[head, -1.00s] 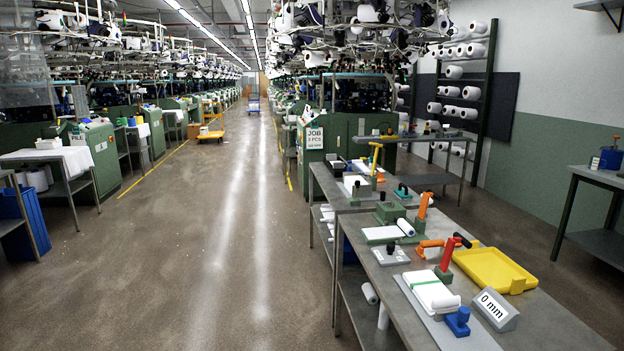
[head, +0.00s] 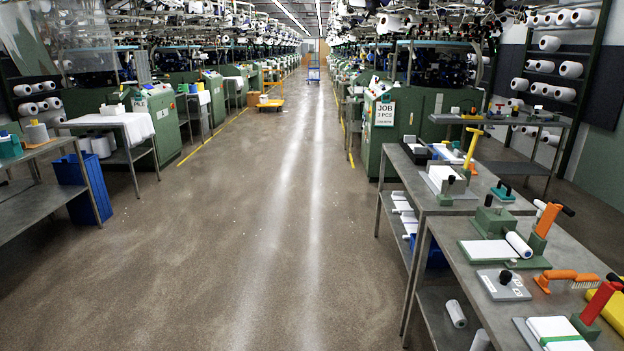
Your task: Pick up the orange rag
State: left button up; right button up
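I cannot make out an orange rag in the head view. The orange things I see on the near right workbench (head: 470,262) are an orange brush (head: 558,279) and an upright orange handle (head: 547,220) on a green fixture. Neither of my grippers is in view.
The aisle floor (head: 250,250) is clear ahead. A white-covered table (head: 119,121) and blue bin (head: 86,188) stand on the left, with a grey table (head: 38,150) nearer. Green knitting machines (head: 425,110) line the aisle. A yellow tray (head: 606,309) is cut off at right.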

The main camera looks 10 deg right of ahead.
aim_at(471, 166)
jog(key=i, duration=4.2)
